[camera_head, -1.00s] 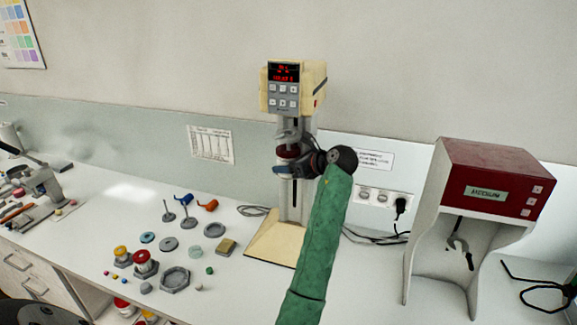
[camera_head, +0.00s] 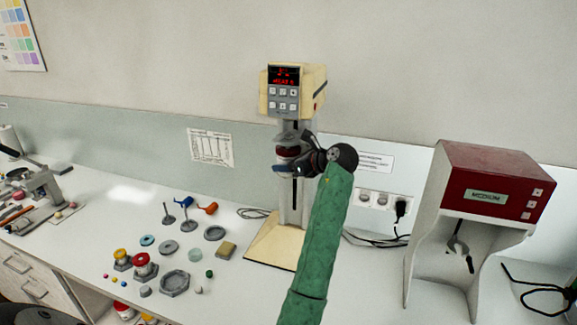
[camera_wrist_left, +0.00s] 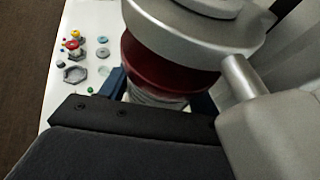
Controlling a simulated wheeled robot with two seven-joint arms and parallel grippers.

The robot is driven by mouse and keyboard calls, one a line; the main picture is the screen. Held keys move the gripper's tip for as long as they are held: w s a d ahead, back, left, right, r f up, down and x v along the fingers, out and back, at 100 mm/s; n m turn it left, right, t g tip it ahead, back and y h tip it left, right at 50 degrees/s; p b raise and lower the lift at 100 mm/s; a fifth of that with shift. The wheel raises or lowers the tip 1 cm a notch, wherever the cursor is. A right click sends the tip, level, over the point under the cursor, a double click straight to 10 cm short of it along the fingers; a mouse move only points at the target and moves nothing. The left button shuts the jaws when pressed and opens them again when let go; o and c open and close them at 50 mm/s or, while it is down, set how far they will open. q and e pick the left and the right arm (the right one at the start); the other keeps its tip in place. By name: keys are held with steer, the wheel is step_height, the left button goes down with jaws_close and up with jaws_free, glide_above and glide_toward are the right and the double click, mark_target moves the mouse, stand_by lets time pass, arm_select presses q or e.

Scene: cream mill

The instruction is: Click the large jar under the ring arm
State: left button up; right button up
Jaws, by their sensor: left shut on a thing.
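The cream mixing machine (camera_head: 302,92) with a red display stands on a cream base against the wall. Its grey ring arm (camera_wrist_left: 200,35) shows large in the left wrist view. The large jar, with a dark red top (camera_wrist_left: 160,68) and a clear ribbed body (camera_wrist_left: 150,96), is directly under the ring; the wrist view does not settle whether they touch. In the head view the jar (camera_head: 286,152) is partly hidden. My left gripper (camera_head: 287,168) is shut on the jar and comes from the front right; its arm is green. My right gripper is not in view.
Several small parts, discs and a hexagonal holder (camera_head: 174,285) lie on the white bench to the left. A red-topped machine (camera_head: 490,175) stands at the right. A cable and socket strip (camera_head: 380,199) are behind my arm.

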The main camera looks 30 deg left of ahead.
arm_select(q)
steer(key=shift+w+r, duration=0.1)
steer(key=shift+r, duration=0.65)
stand_by(1.2)
steer(key=shift+f, duration=0.1)
step_height(320, 180, down, 6)
steer(key=shift+f, duration=0.2)
stand_by(1.6)
